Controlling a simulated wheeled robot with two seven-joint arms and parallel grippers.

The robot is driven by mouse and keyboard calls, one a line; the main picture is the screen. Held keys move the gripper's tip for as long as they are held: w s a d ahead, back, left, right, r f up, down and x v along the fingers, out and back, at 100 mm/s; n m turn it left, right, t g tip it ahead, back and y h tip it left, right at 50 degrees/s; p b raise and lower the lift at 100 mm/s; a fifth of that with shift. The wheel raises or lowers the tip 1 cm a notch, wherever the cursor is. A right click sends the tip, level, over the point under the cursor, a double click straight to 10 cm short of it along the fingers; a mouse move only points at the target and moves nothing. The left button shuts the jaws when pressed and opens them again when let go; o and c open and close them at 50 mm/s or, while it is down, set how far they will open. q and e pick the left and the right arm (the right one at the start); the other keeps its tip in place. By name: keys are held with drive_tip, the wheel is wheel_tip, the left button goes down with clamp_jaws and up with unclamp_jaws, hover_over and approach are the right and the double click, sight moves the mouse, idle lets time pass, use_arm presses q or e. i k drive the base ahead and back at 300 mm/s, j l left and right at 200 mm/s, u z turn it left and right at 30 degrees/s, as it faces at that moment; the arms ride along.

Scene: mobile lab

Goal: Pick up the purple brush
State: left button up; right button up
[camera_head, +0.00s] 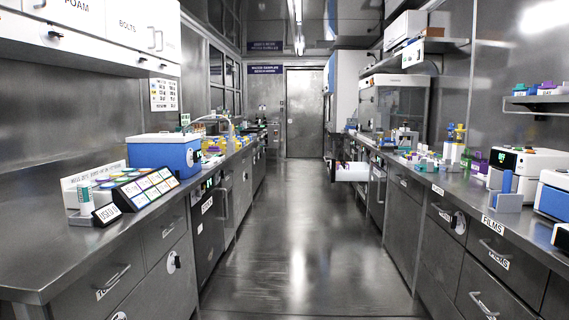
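I cannot make out a purple brush for certain. Small purple items (477,160) stand on the right counter (420,183), too small to identify. A purple-topped item (546,86) also shows on the wall shelf at the upper right. Neither of my grippers is in view.
A clear aisle floor (290,235) runs between the counters to a closed door (305,113). A white drawer (351,173) stands open into the aisle on the right. The left counter (30,235) holds a blue cooler box (167,155) and a tilted label board (146,188).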

sight(212, 151)
drive_tip(key=i+z, duration=0.3)
drive_tip(key=i, duration=3.8)
